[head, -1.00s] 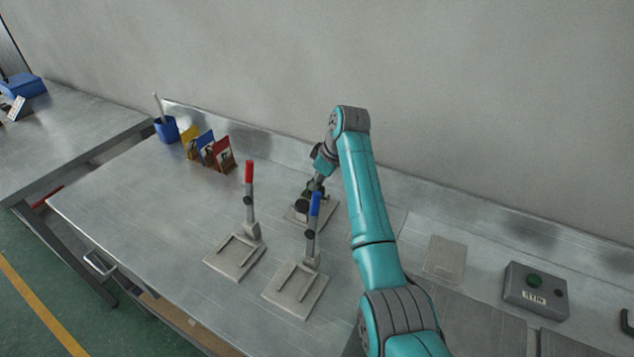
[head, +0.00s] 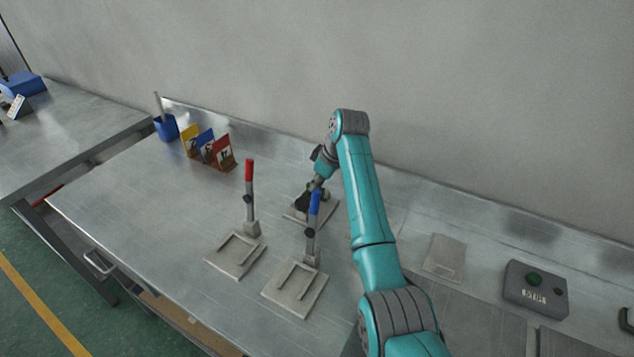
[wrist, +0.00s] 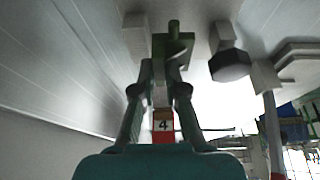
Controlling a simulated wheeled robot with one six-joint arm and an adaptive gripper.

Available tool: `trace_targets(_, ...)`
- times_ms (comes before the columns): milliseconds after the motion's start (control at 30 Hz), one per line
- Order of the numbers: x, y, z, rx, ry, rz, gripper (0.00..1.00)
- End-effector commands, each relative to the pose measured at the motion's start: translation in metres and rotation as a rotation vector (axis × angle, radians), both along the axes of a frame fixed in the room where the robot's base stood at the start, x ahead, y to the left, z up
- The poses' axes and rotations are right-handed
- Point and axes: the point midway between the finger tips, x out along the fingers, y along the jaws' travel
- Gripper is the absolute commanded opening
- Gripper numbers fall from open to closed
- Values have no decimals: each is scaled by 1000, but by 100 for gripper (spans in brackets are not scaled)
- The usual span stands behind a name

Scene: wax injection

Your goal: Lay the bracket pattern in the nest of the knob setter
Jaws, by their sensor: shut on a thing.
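My gripper (wrist: 163,72) is shut on a dark green piece, the bracket pattern (wrist: 172,44), which has a short round peg. In the head view my gripper (head: 305,200) is low over the knob setter's pale base (head: 294,216), behind the blue-handled setter. In the wrist view a dark faceted knob (wrist: 230,65) on a pale post stands right of the pattern, apart from it. The nest is hidden in the head view by my gripper and the blue handle. I cannot tell whether the pattern touches the nest.
A blue-handled setter (head: 315,203) stands close in front of my gripper, and a red-handled setter (head: 250,172) is to its left. Yellow, blue and red cards (head: 222,153) and a blue cup (head: 166,129) stand further left. A grey button box (head: 535,288) is at right.

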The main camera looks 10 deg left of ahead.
Motion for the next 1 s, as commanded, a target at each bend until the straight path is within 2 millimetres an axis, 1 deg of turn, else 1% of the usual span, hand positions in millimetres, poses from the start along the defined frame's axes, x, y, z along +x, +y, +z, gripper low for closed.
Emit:
trace_targets(933,0,0,-20,0,0,0,0)
trace_targets(967,0,0,-20,0,0,1,19)
trace_targets(1000,0,0,-20,0,0,0,29)
